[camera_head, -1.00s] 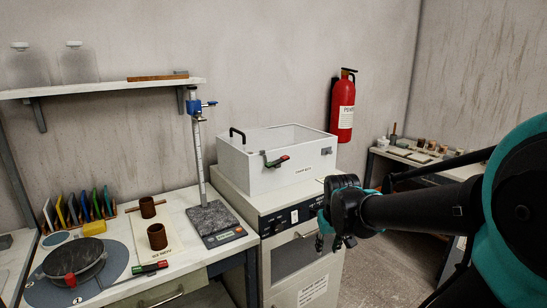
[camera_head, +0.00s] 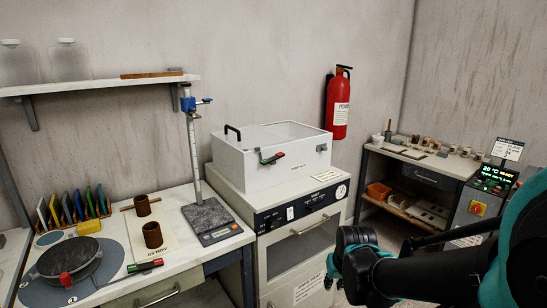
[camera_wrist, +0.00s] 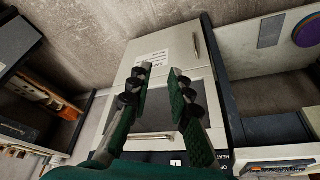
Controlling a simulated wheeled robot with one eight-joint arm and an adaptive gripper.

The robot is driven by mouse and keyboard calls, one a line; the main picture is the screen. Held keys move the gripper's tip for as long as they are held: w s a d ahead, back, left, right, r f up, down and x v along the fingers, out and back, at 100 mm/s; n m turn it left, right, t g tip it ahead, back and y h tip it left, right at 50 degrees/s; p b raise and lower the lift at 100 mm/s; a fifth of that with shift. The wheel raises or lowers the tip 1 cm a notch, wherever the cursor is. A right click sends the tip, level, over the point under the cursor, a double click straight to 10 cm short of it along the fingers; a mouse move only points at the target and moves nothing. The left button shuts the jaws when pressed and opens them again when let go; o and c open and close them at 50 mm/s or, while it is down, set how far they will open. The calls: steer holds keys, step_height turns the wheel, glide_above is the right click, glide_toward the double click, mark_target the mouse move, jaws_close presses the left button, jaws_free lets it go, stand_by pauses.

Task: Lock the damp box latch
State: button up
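The damp box (camera_head: 307,162) is a white box with a clear lid and a black handle, standing on a cabinet in the middle of the head view. Whether the latch is locked cannot be told. My gripper is low and right of the box in the head view, partly hidden by my own arm and well apart from the latch. In the wrist view my gripper (camera_wrist: 160,75) has its fingers spread, with nothing between them.
The cabinet (camera_head: 290,250) below the box has a handled door, also in the wrist view (camera_wrist: 185,50). A scale (camera_head: 212,222) with a blue-clamped stand and a worktable with brown cylinders are left. A red extinguisher (camera_head: 338,105) hangs behind. A shelf bench (camera_head: 418,168) is right.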

mark_target(279, 153)
steer(key=w+a+r+n, duration=0.1)
steer(key=w+r, duration=0.4)
steer(key=w+a+r+n+t+y, duration=0.1)
steer(key=w+a+r, duration=0.1)
steer(key=w+r, duration=0.4)
steer(key=w+a+r+n+t, duration=0.1)
steer(key=w+a+r, duration=0.1)
steer(key=w+r, duration=0.4)
steer(key=shift+w+a+n+y, duration=0.1)
steer(key=shift+w+n+y, duration=0.1)
steer(key=shift+n+y, duration=0.2)
jaws_close()
steer(key=w+a+r+n, duration=0.1)
steer(key=w+a+r, duration=0.1)
steer(key=r, duration=0.5)
steer(key=w+a+r+n+t+y, duration=0.1)
steer(key=w+a+r, duration=0.1)
steer(key=w+r, duration=0.3)
steer(key=w+a+r+n+t+y, duration=0.1)
steer(key=w+r, duration=0.3)
steer(key=r, duration=0.7)
steer(key=shift+w+a+n, duration=0.15)
steer(key=shift+a+n, duration=0.25)
steer(key=shift+a, duration=0.3)
steer(key=shift+f, duration=0.1)
